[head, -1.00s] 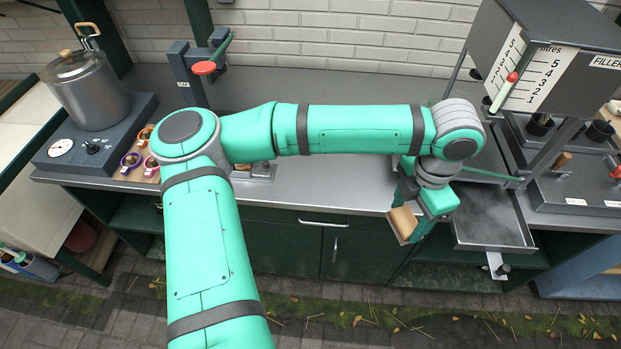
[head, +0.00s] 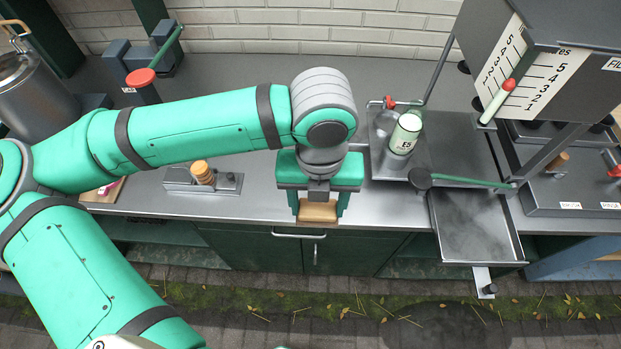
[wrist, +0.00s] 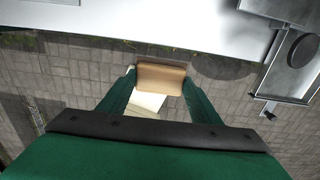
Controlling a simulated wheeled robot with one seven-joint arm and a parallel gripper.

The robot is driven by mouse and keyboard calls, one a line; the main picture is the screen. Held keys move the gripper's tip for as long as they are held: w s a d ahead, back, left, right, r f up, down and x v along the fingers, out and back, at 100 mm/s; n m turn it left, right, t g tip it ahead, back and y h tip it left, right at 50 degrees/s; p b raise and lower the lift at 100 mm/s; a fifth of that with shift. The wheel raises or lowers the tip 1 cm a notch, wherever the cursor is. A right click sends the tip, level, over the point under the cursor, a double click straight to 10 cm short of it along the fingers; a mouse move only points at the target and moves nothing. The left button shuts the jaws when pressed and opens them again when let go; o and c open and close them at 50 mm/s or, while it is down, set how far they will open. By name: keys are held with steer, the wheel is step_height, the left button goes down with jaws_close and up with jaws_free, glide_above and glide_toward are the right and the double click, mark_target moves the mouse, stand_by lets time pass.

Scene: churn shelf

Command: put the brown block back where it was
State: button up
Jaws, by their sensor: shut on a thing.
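The brown block (head: 318,211) is held between the two fingers of my gripper (head: 316,206), near the front edge of the metal counter. In the wrist view the brown block (wrist: 161,78) sits between the green fingertips of my gripper (wrist: 160,85), with paving below and the white-looking counter edge beyond it. The gripper is shut on the block. A pale piece shows just under the block in the wrist view; I cannot tell what it is.
A metal fixture (head: 185,182) with a wooden knob (head: 203,173) stands left on the counter (head: 250,203). A drain tray (head: 477,238) and a green-handled lever (head: 465,182) lie right.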

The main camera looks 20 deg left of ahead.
steer(key=w+a+f, duration=0.1)
steer(key=w+f, duration=0.1)
steer(key=w, duration=0.1)
steer(key=w+a+f, duration=0.2)
steer(key=w+f, duration=0.1)
steer(key=w+a+f, duration=0.2)
steer(key=w+f, duration=0.1)
steer(key=w, duration=0.1)
steer(key=shift+a, duration=0.2)
steer(key=shift+w+a+f, duration=0.2)
steer(key=shift+w+f, duration=0.2)
steer(key=shift+f, duration=0.15)
steer(key=shift+w+a+f, duration=0.15)
steer(key=shift+f, duration=1.55)
steer(key=shift+f, duration=0.15)
steer(key=o, duration=1)
steer(key=shift+o, duration=0.2)
